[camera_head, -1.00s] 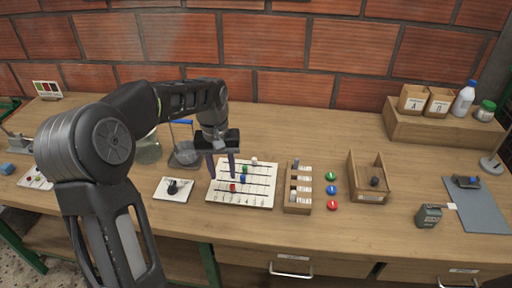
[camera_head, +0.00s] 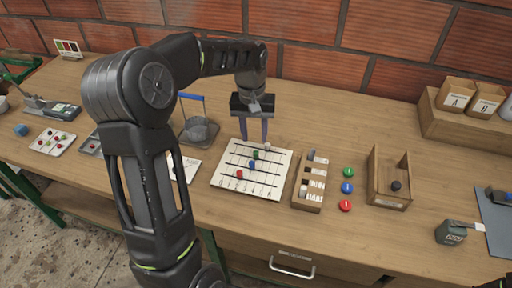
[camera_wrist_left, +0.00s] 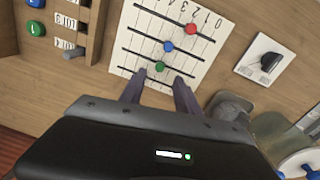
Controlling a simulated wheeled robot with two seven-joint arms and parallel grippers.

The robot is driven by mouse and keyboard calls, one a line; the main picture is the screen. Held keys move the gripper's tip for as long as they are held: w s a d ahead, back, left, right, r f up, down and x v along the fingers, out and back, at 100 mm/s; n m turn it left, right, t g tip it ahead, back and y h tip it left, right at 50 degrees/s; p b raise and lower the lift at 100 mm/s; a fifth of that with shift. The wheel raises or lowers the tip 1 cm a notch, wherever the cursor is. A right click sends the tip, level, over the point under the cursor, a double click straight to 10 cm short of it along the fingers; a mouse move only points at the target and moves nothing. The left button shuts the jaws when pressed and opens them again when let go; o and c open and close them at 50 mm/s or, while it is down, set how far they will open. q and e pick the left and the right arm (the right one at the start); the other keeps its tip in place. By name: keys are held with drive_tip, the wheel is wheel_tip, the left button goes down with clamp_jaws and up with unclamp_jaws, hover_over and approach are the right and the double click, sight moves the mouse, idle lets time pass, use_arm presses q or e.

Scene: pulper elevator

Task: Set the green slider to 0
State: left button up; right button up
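The white slider board (camera_head: 228,180) lies on the bench with several dark tracks. Its green slider (camera_head: 255,155) sits mid-track on the second track from the back. The blue slider (camera_head: 252,165), red slider (camera_head: 239,174) and white slider (camera_head: 267,147) sit on other tracks. My left gripper (camera_head: 256,141) points down at the board's back edge, its fingers apart and empty. In the left wrist view the green slider (camera_wrist_left: 159,67) shows just beyond and between the fingertips (camera_wrist_left: 158,84), apart from them. There the printed numbers start with 0 at the right. My right gripper is not recognisable.
Right of the board are a wooden sorting rack (camera_head: 307,203), three coloured buttons (camera_head: 347,188) and an open wooden box (camera_head: 389,202). A glass-like dish with a blue-handled frame (camera_head: 200,130) stands left behind the board.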

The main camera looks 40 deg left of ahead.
sight(256, 152)
use_arm(q)
wheel_tip(256, 152, down, 6)
drive_tip(key=shift+w+d+f+p, duration=0.1)
drive_tip(key=shift+f+p, duration=0.1)
drive_tip(key=shift+p, duration=0.1)
clamp_jaws()
idle(0.4)
idle(1.0)
